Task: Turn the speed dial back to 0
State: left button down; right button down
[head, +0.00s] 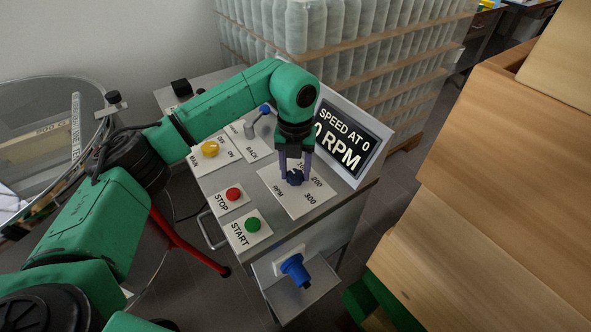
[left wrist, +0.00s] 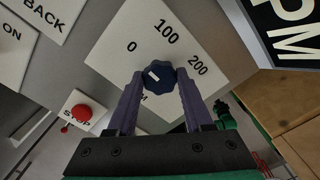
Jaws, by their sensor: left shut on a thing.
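The speed dial (head: 295,178) is a dark blue knob on a white plate (head: 279,197) marked 0, 100, 200 and 300 RPM. My left gripper (head: 296,174) reaches down from above and is shut on it, one purple finger on each side. In the left wrist view the dial (left wrist: 160,79) sits between the fingertips, and its white mark points up and left, roughly toward the 0. The tilted display (head: 340,140) reads SPEED AT 0 and 0 RPM. My right gripper is not in view.
On the same panel are a red STOP button (head: 233,194), a green START button (head: 253,225), a yellow MAIN switch (head: 210,149) and a blue-tipped lever (head: 256,121). A blue plug (head: 294,268) sticks out in front. Wooden boxes (head: 480,190) stand at the right.

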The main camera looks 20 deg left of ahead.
aim_at(295, 173)
pick_arm(q)
jog(key=shift+w+r+n, duration=0.15)
jog(key=shift+r+n, duration=0.05)
jog(key=shift+n, duration=0.1)
jog(key=shift+c, duration=2.4)
grip_release()
jog(key=shift+o, duration=0.9)
jog(key=shift+f, duration=0.1)
notch_tip(295, 173, up, 15)
jog(key=shift+f, duration=0.2)
